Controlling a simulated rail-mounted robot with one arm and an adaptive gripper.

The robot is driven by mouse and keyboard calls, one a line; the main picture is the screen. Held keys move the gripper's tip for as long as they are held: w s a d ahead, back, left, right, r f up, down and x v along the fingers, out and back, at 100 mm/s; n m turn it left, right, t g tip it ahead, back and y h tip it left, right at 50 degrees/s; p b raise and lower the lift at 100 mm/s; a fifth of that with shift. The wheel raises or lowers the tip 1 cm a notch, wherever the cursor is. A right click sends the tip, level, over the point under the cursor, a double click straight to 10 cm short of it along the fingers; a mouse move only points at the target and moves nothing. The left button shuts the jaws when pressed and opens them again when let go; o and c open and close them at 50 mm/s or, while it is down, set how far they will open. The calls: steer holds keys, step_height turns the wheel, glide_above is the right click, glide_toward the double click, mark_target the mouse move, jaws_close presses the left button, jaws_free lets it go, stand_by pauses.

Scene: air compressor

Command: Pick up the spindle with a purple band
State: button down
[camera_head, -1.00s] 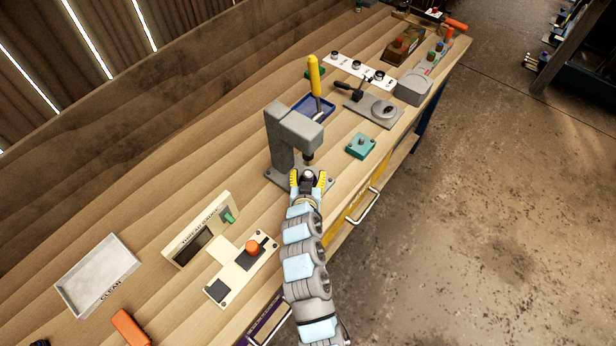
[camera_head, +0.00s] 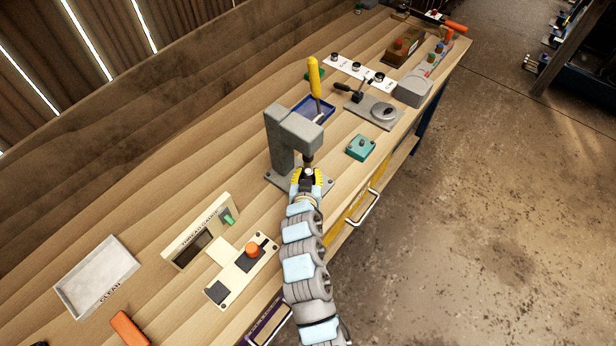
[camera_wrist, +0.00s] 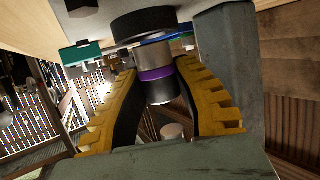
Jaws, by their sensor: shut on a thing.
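The spindle with a purple band (camera_wrist: 157,75) shows in the wrist view as a short upright cylinder, grey above the band and dark below it. It sits between the yellow toothed fingers of my gripper (camera_wrist: 160,100). In the head view my gripper (camera_head: 308,178) is shut at the foot of a grey press (camera_head: 280,140), under the press head. The spindle is mostly hidden there by the fingers; a small pale round top shows between them. I cannot tell whether the spindle still touches its seat.
A teal block (camera_head: 361,147) stands to the right of the press, and a blue tray (camera_head: 316,107) with a yellow-handled tool (camera_head: 314,78) behind it. A thread gauge box (camera_head: 200,232), a panel with an orange knob (camera_head: 252,250) and a grey CLEAN tray (camera_head: 97,275) lie left.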

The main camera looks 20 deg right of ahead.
steer(key=shift+r, duration=0.8)
steer(key=shift+s+a+r, duration=0.1)
steer(key=shift+s+a, duration=0.1)
steer(key=shift+s, duration=0.1)
steer(key=s+a, duration=0.2)
steer(key=s, duration=0.2)
steer(key=s+a+b, duration=0.1)
steer(key=s+a, duration=0.1)
steer(key=s, duration=0.3)
steer(key=s+a+b, duration=0.1)
steer(key=s+a, duration=0.2)
steer(key=s, duration=0.2)
steer(key=shift+s, duration=0.15)
steer(key=shift+s+a, duration=0.35)
steer(key=shift+s, duration=0.25)
